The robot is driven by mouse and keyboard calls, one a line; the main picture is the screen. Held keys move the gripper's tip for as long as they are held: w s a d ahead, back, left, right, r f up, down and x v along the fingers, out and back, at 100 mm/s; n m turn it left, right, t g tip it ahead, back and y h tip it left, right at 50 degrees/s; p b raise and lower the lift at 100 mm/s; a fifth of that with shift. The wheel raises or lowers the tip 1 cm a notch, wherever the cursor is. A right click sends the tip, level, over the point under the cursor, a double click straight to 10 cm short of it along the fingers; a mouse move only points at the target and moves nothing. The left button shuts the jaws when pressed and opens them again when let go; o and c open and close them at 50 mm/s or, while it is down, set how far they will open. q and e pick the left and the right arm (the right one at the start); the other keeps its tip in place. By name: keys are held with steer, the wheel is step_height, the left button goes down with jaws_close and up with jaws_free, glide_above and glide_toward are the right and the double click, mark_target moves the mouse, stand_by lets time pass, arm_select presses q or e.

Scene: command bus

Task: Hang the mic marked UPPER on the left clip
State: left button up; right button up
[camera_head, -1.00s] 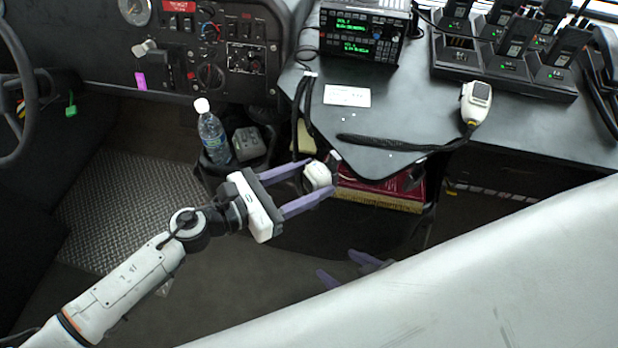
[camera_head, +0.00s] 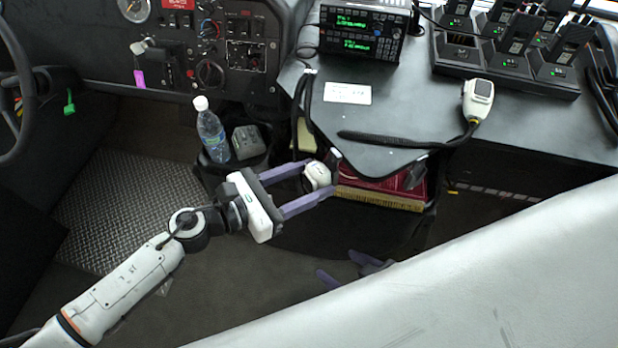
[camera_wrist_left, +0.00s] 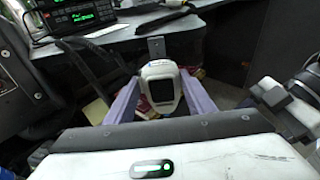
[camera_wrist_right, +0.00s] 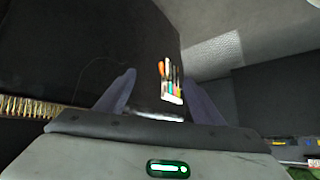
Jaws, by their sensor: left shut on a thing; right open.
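My left gripper (camera_head: 312,190) is shut on a white hand mic (camera_head: 318,176) just in front of the desk's front corner. In the left wrist view the mic (camera_wrist_left: 160,86) sits upright between both fingers, its dark face toward the camera. A small metal clip (camera_wrist_left: 156,46) on the desk edge shows right behind the mic's top; I cannot tell whether they touch. No marking on the mic is readable. A second white mic (camera_head: 478,100) lies on the desk with its black cord. My right gripper (camera_head: 345,272) is low behind the pale seat, open and empty.
The desk (camera_head: 400,130) carries a radio (camera_head: 360,32), a white card (camera_head: 347,94) and a charger rack with several handsets (camera_head: 505,60). Below the corner are red and yellow books (camera_head: 385,190). A water bottle (camera_head: 211,132) stands left. The pale seat back (camera_head: 450,285) fills the lower right.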

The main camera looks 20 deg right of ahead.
arm_select(q)
steer(key=o, duration=0.9)
steer(key=shift+a, duration=0.2)
steer(key=w+a+r+n+t+y, duration=0.15)
steer(key=a+n+t, duration=0.45)
steer(key=n, duration=0.7)
steer(key=a+r+n+t+y, duration=0.1)
steer(key=a+n+t+y, duration=0.25)
steer(key=a+n, duration=0.7)
steer(key=s+a+f+n+g+y, duration=0.2)
steer(key=s+a+f+n, duration=0.4)
steer(key=n, duration=0.7)
steer(key=s+a+f+n+g+y+p, duration=0.1)
steer(key=s+a+f+n+y, duration=0.4)
steer(key=n, duration=0.8)
steer(key=s+a+f+g, duration=0.1)
steer(key=s+f, duration=0.2)
steer(key=f, duration=0.2)
steer(key=shift+s+a+f+y, duration=0.3)
steer(key=shift+s+a+f, duration=0.05)
steer(key=shift+s, duration=0.05)
arm_select(e)
steer(key=r, duration=0.2)
steer(key=a+r, duration=0.1)
steer(key=shift+w, duration=0.3)
